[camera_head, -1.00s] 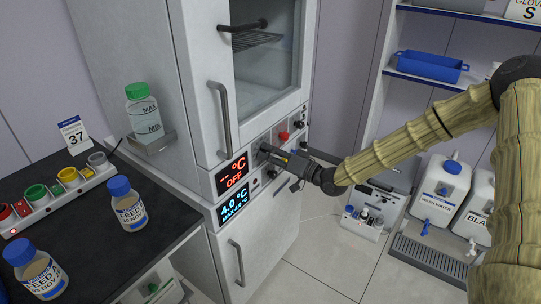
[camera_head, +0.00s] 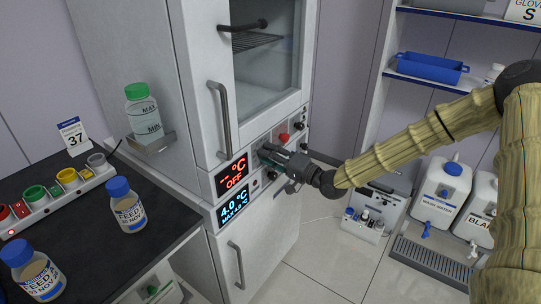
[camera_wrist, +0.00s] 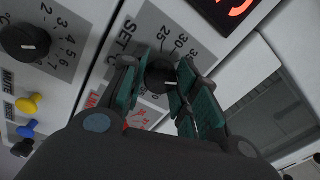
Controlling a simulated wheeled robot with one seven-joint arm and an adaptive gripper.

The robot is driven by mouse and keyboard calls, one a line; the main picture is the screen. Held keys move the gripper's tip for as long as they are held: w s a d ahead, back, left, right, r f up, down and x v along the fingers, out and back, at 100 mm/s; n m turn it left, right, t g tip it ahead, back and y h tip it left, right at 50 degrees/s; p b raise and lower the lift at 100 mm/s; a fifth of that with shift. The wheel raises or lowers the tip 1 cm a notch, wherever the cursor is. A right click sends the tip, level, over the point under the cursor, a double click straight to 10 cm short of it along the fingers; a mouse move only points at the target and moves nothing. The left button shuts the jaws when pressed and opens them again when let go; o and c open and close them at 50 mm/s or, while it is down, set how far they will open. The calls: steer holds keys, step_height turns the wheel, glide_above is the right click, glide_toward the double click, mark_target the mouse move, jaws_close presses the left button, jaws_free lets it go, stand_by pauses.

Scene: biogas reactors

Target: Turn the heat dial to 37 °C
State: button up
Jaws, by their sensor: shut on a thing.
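The black heat dial (camera_wrist: 160,77) sits on a grey "SET °C" plate in the wrist view. A white pointer line on the dial points to the right in that view. My gripper (camera_wrist: 158,72) is shut on the dial, with one finger on each side. In the head view my gripper (camera_head: 268,153) reaches the cabinet's control panel and covers the dial. The red display (camera_head: 232,174) beside it reads "-- °C OFF". A card (camera_head: 73,137) reads 37.
A second black dial (camera_wrist: 25,42) and small yellow and blue knobs sit close by on the panel. A blue display (camera_head: 233,206) reads 4.0 °C. The cabinet's door handle (camera_head: 221,120) stands out above. Bottles stand on the black bench at left.

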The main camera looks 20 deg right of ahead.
steer(key=shift+w, duration=0.1)
steer(key=o, duration=1)
steer(key=shift+d, duration=0.1)
steer(key=shift+o, duration=0.2)
steer(key=v, duration=1.2)
steer(key=shift+f, duration=0.2)
